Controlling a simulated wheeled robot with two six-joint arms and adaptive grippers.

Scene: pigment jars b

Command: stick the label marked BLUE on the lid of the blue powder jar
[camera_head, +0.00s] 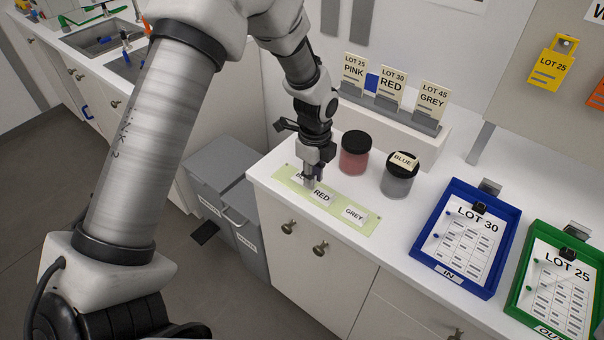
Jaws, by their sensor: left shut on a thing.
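My left gripper (311,181) is shut on a partly hidden white label (299,177) at the left end of a pale green strip (335,208); its word cannot be read fully. The RED label (321,195) and GREY label (354,214) lie on the strip. A label marked BLUE (403,160) sits on the black lid of a jar of grey powder (397,186). A jar of reddish powder (354,160) with a bare black lid stands to its left. I see no jar of blue powder. My right gripper is not in view.
Behind the jars, a grey holder (388,105) bears PINK, RED and GREY lot cards. A blue tray (455,269) and a green tray (518,305) hold clipped sheets at the right. The counter front edge runs below the strip; grey bins (222,172) stand left.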

